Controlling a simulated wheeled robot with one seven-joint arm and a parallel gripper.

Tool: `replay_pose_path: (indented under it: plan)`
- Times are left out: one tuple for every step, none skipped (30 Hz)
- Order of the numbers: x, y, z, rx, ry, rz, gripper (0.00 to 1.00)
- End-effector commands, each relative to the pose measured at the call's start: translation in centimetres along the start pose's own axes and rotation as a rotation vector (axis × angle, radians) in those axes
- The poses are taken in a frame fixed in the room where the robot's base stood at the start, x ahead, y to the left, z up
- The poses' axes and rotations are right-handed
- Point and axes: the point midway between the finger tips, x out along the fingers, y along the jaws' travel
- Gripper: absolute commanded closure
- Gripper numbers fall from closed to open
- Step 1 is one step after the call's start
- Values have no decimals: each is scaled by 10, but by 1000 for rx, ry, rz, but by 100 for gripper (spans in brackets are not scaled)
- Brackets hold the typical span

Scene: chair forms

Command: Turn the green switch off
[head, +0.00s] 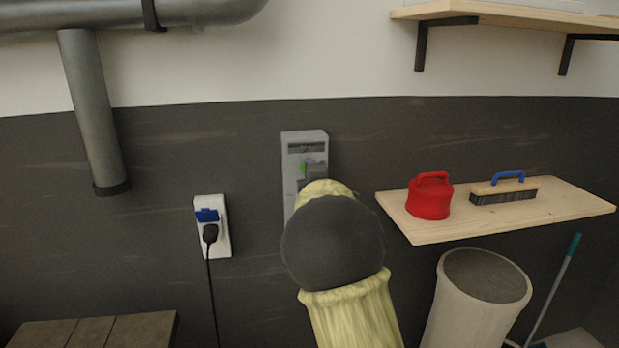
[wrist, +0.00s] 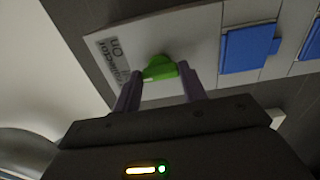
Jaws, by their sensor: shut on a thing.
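The green switch (wrist: 160,69) is a small green knob on a light grey panel (wrist: 195,40) in the wrist view. In the head view, a bit of the green switch (head: 303,167) shows on the grey wall box (head: 304,137). My arm hides the lower part of this box.
Blue socket covers (wrist: 248,48) lie right of the switch in the wrist view. A white wall socket (head: 222,240) with a black plug and cord is to the left. A wooden shelf (head: 540,217) holds a red container (head: 430,197) and a brush (head: 505,190) on the right.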

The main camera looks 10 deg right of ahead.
Motion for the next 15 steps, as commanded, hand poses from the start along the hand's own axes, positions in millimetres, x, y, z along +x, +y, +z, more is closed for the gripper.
replay_pose_path:
  plan:
    - [0, -1, -2, -4, 3, -3, 81]
    - [0, -1, -2, -4, 3, -3, 81]
    - [0, -1, -1, -3, 3, -3, 81]
    - [0, -1, -2, -3, 3, -3, 81]
    - [0, -1, -2, -3, 3, -3, 81]
    - [0, -1, -2, -3, 3, -3, 81]
    - [0, -1, -2, -3, 4, -3, 81]
    - [0, -1, -2, -3, 4, -3, 52]
    - [0, -1, -2, -3, 4, -3, 44]
    - [0, -1, -3, -2, 4, -2, 39]
    - [0, -1, -3, -2, 5, -2, 36]
    - [0, -1, -3, -2, 5, -2, 36]
    - [0, -1, -3, -2, 5, -2, 36]
    - [0, -1, -3, -1, 5, -1, 36]
    - [0, -1, -3, -1, 5, -1, 36]
